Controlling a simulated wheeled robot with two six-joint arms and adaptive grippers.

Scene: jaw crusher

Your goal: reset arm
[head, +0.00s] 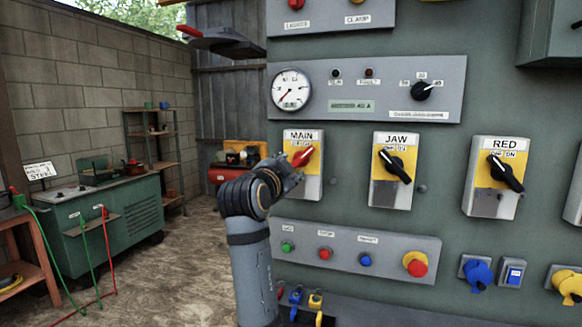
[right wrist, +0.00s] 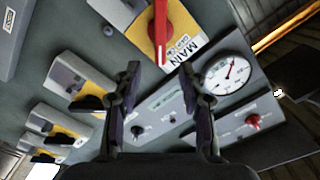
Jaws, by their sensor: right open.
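The MAIN switch (head: 302,178) has a yellow plate and a red handle (head: 303,157), tilted up to the right in the head view. My right gripper (head: 292,172) is at this switch, in front of its left side, and hides part of it. In the right wrist view the gripper (right wrist: 160,70) is open with nothing between its fingers. The red handle (right wrist: 161,22) shows above and between the fingertips there; I cannot tell how close they are. My left gripper is not in view.
JAW (head: 385,180) and RED (head: 493,190) switches with black handles stand to the right. A gauge panel (head: 345,68) is above, and a button box (head: 340,240) with a red knob is below.

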